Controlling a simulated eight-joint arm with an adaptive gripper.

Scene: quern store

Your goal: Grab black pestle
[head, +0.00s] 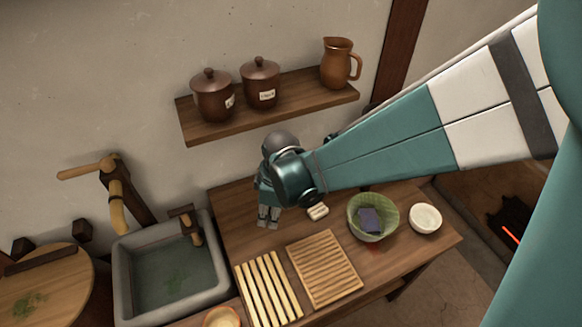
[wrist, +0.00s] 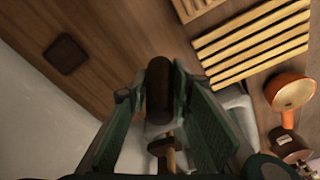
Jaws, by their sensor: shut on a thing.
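My gripper (head: 268,218) points down over the back left part of the wooden counter (head: 395,262), near the sink's right side. In the wrist view my gripper (wrist: 160,95) is shut on a dark, rounded rod, which looks like the black pestle (wrist: 158,88), upright between the two green fingers. Its lower part is hidden or blurred between the fingers. In the head view the pestle cannot be made out behind the fingers and wrist. I cannot tell whether it touches the counter.
A stone sink (head: 122,268) with a wooden tap (head: 190,228) is at the left. Slatted racks (head: 322,268), a green bowl (head: 388,205) holding a dark block and a white bowl (head: 425,218) stand nearby. A shelf (head: 200,133) with jars and a jug is above. A dark square (wrist: 67,54) lies on the counter.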

